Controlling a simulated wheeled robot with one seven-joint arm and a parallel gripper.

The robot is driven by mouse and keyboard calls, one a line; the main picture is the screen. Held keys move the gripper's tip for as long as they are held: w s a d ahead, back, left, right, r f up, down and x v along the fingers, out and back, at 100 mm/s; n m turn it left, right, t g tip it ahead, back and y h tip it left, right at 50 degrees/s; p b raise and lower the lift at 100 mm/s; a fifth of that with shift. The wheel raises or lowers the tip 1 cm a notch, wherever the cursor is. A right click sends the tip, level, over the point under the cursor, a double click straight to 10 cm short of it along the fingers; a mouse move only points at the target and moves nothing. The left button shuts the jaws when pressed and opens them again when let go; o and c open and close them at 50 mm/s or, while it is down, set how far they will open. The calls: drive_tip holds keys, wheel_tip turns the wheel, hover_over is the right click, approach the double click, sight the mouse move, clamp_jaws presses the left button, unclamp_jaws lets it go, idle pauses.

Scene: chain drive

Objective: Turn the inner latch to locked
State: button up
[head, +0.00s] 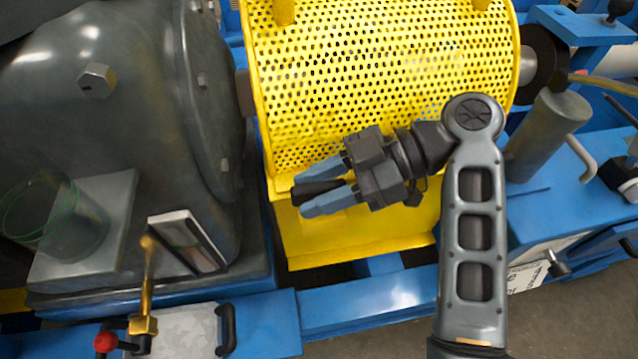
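My gripper (301,194) is in front of the lower front edge of the yellow perforated guard (385,80), with its fingers pointing left. A dark, tapered handle-like piece (312,190) lies between the two blue-grey fingers and fills most of the gap. Its left end shows just past the fingertips. It may be the inner latch, but its base and how it is turned are hidden by the fingers. I cannot tell whether the fingers press on it or only stand around it.
A large dark grey housing (100,120) stands close on the left. A brass lever (147,290) and a red knob (105,341) are at the lower left. A grey cylinder (550,130) and a pale bent rod (582,158) stand on the blue frame (365,293) at the right.

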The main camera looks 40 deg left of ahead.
sight(336, 183)
drive_tip(key=shift+o, duration=0.3)
drive_tip(key=shift+w+r, duration=0.1)
drive_tip(key=shift+w+d+r, duration=0.1)
drive_tip(key=shift+w+d, duration=0.1)
drive_tip(key=shift+w, duration=0.05)
drive_tip(key=shift+p+v, duration=0.35)
drive_tip(key=shift+v, duration=3)
